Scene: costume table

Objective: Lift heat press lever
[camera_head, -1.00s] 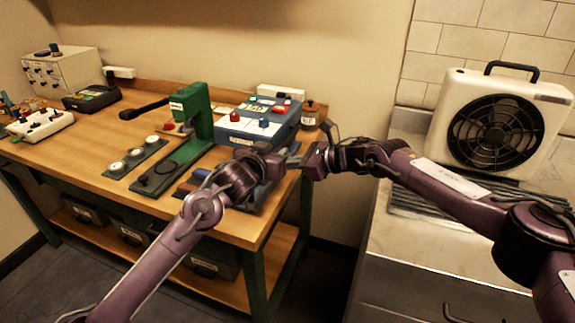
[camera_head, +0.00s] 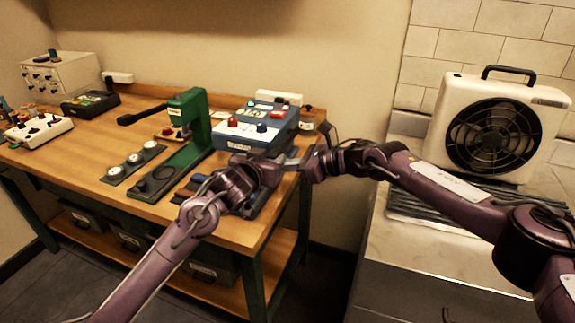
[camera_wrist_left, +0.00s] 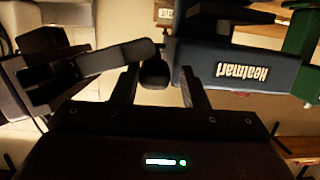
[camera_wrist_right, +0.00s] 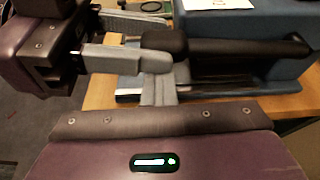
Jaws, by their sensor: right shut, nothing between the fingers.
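The blue heat press (camera_head: 270,143) stands at the table's right end. It carries red and blue knobs on top and shows its label upside down in the left wrist view (camera_wrist_left: 245,75). Its black lever shows in the right wrist view (camera_wrist_right: 245,53); a dark rounded grip (camera_wrist_left: 155,72) shows in the left wrist view. My left gripper (camera_head: 284,166) is open, its fingers apart on either side of the grip; contact is unclear. My right gripper (camera_head: 302,162) is close beside it, shut and empty (camera_wrist_right: 160,92). The grippers hide most of the lever in the head view.
A green press (camera_head: 190,125) with a black handle stands left of the heat press, beside a strip of round discs (camera_head: 134,160). Control boxes (camera_head: 40,130) stand further left. A white fan (camera_head: 540,110) stands on the right counter.

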